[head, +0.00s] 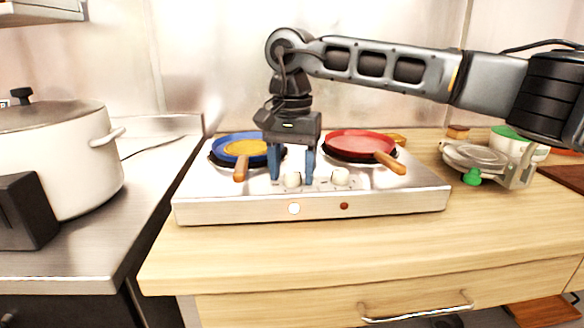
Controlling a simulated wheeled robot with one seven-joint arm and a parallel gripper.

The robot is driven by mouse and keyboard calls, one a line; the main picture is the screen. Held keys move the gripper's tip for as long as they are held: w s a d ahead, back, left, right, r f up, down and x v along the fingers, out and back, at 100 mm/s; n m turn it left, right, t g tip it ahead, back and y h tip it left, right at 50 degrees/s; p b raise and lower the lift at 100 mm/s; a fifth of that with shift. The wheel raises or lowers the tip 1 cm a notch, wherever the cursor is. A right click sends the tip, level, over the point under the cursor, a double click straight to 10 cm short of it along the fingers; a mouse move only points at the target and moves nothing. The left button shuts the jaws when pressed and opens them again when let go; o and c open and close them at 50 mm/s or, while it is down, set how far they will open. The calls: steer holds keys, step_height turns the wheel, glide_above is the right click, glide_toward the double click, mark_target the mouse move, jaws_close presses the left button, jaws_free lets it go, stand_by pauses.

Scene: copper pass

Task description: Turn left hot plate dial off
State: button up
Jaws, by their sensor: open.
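The silver hot plate (410,200) stands on the wooden counter. Its left dial (292,180) is a round pale knob on the front part of the top. The right dial (340,177) is beside it. On the front face, a bright round light (294,208) is below the left dial and a dark red one (344,206) is below the right. My gripper (292,177) points down with its two blue fingers apart, one on each side of the left dial in this view. I cannot tell whether the fingers touch the dial. The dial's pointer is too small to read.
A blue pan (226,146) with yellow contents sits on the left burner. A red pan (352,142) sits on the right burner, its wooden handle reaching forward. A white pot (75,150) stands at left. A metal press (480,158) stands at right. The front counter is clear.

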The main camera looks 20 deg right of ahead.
steer(key=shift+c, duration=0.4)
steer(key=c, duration=1)
steer(key=shift+o, duration=0.2)
